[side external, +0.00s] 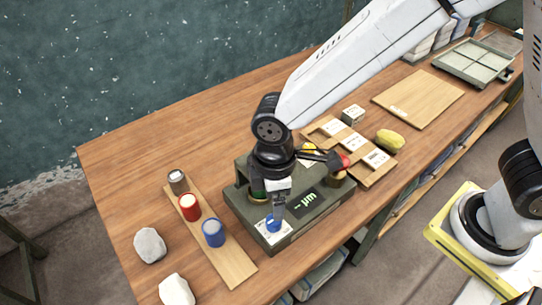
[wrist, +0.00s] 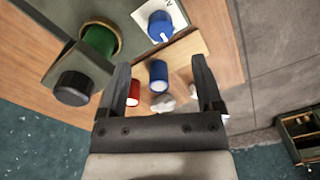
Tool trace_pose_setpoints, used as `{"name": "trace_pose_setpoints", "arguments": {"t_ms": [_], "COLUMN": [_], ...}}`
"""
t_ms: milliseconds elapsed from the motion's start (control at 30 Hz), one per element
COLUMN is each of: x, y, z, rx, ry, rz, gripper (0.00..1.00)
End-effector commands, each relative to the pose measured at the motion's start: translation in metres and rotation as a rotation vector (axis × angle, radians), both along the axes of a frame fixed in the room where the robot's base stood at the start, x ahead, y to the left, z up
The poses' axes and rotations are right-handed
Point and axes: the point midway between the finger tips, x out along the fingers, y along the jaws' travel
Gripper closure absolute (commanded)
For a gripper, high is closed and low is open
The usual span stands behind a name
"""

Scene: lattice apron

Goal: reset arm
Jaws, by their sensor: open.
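My gripper (side external: 306,188) is above the olive-green box (side external: 238,207) in the side external view. Its two dark fingers are apart, with nothing between their tips in the wrist view (wrist: 162,75). The box has a dark display (side external: 307,203) and a white card with a blue knob (side external: 272,224). The blue knob also shows at the top of the wrist view (wrist: 160,26). A green cylinder (wrist: 100,39) sits in a brass ring beside a black knob (wrist: 73,88). The arm partly hides the box's top. Whether a finger touches the box is unclear.
Left of the box, a wooden strip (side external: 235,265) holds a brown-grey can (side external: 177,181), a red cup (side external: 189,207) and a blue cup (side external: 213,232). Two pale stones (side external: 150,245) lie beyond. A card board, yellow object (side external: 390,141) and tray (side external: 475,63) are right. The back-left tabletop is clear.

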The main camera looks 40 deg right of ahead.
Motion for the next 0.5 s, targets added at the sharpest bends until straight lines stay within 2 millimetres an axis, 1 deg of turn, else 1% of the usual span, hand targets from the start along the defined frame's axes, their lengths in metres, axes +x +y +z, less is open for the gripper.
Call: {"name": "trace_pose_setpoints", "arguments": {"t_ms": [133,267,367,467,500], "x": [0.001,0.006,0.011,0.016,0.018], "y": [-0.004,-0.017,-0.034,-0.057,-0.068], "z": [0.000,0.002,0.004,0.007,0.008], "rx": [0.001,0.007,0.014,0.025,0.028], "ry": [-0.002,-0.012,-0.025,-0.043,-0.052], "rz": [-0.015,-0.069,-0.142,-0.241,-0.286], "gripper": [0.16,0.16,0.16,0.16,0.16]}}
